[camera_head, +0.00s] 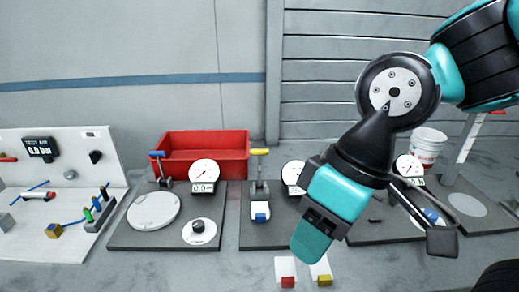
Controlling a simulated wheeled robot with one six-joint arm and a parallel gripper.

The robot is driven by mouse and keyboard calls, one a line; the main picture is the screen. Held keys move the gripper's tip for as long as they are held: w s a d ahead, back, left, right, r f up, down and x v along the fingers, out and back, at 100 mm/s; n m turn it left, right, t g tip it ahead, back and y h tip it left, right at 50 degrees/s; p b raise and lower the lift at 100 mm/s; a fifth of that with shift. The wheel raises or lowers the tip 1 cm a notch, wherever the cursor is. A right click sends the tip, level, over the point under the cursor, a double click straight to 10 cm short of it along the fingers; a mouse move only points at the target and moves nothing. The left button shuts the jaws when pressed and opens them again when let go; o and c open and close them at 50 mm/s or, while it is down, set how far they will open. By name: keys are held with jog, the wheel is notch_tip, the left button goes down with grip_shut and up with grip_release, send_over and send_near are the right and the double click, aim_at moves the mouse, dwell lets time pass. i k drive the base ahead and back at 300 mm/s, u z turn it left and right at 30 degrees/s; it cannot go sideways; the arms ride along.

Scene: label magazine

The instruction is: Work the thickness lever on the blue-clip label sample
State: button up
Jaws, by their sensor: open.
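A lever with a yellow handle (259,152) stands upright at the back of the second dark base plate (277,232). A small white piece with a blue clip (261,217) lies on that plate in front of the lever. A dial gauge (292,173) stands right of the lever, partly hidden by my arm. My gripper (376,243) is open, to the right of the lever and nearer the camera, apart from both lever and clip. I see nothing between its fingers but the plates and bench behind.
A red-clip sample (287,281) and a yellow-clip sample (324,279) lie at the front. A red bin (203,153) stands behind the left plate, with its blue-handled lever (157,155) and dial gauge (204,172). Another dial gauge (409,167) and a white bucket (428,147) are right.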

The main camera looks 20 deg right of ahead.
aim_at(258, 151)
jog(key=k, duration=0.4)
jog(key=u, duration=1.1)
jog(key=i, duration=0.6)
jog(key=z, duration=0.5)
jog(key=i, duration=0.65)
jog(key=z, duration=0.75)
